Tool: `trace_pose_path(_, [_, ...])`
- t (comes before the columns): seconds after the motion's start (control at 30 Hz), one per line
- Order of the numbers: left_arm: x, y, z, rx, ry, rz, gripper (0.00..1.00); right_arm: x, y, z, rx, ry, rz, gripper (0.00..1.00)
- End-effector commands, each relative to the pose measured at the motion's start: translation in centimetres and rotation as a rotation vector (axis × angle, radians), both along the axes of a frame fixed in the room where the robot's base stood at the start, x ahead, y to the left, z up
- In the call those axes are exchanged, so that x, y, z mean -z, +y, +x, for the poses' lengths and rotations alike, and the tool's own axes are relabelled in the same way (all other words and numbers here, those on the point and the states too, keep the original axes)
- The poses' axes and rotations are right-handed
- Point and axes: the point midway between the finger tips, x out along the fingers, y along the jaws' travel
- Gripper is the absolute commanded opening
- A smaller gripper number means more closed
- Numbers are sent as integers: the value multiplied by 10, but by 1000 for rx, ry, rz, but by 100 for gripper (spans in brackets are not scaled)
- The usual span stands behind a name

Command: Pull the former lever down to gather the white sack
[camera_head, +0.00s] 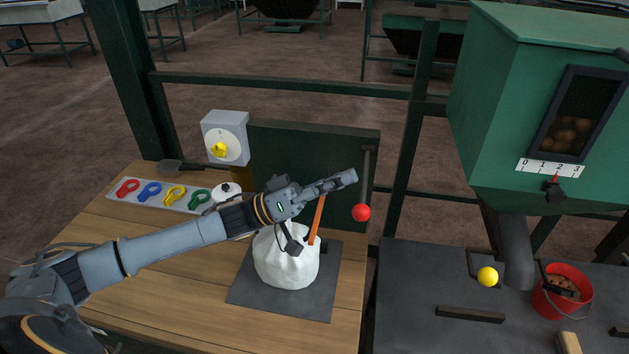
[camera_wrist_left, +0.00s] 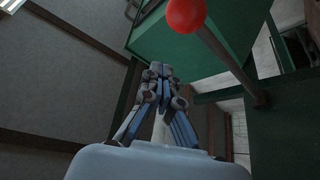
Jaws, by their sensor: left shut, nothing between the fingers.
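The white sack (camera_head: 285,260) stands upright on a dark square plate (camera_head: 313,302) on the wooden bench. An orange-brown strip (camera_head: 317,222) rises from its top, partly behind my arm. The lever (camera_head: 367,172) is a dark rod at the right edge of the dark green panel (camera_head: 365,150), with a red ball knob (camera_head: 361,212) at its lower end. My left gripper (camera_head: 347,178) is shut and empty, above the sack and just left of the lever. In the left wrist view, its fingers (camera_wrist_left: 159,72) are together, and the red knob (camera_wrist_left: 185,15) appears beyond them, apart.
A tray (camera_head: 158,198) of coloured clips lies at the bench's left, below a grey dial box (camera_head: 226,138) with a yellow knob. A green hopper (camera_head: 520,110) stands at right above a dark table with a red bucket (camera_head: 562,291) and a yellow ball knob (camera_head: 487,276).

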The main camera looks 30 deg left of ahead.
Motion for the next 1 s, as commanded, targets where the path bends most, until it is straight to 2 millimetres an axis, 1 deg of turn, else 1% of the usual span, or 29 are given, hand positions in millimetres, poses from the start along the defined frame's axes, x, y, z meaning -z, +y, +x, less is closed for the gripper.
trace_pose_path(0.03, [-10,-8,5,1,-3,-4,0,-8,0,1,0,-1,0,0])
trace_pose_path(0.07, [-7,-11,5,1,2,-2,0,-10,0,1,0,-1,0,0])
trace_pose_path(0.1, [4,-12,1,0,9,0,0,-11,0,1,0,-1,0,0])
trace_pose_path(0.2, [17,-16,-6,0,6,-1,0,-15,0,2,0,-3,0,0])
trace_pose_path(0.4, [29,-19,-11,-1,2,0,0,-18,0,3,0,-4,0,0])
trace_pose_path(0.73, [31,-19,-12,0,1,1,0,-18,0,3,0,-4,0,0])
trace_pose_path(0.87, [36,-19,-12,0,-9,4,0,-12,0,3,0,-4,0,0])
trace_pose_path(1.0, [49,-19,-12,1,-51,16,0,5,0,3,0,-4,0,0])
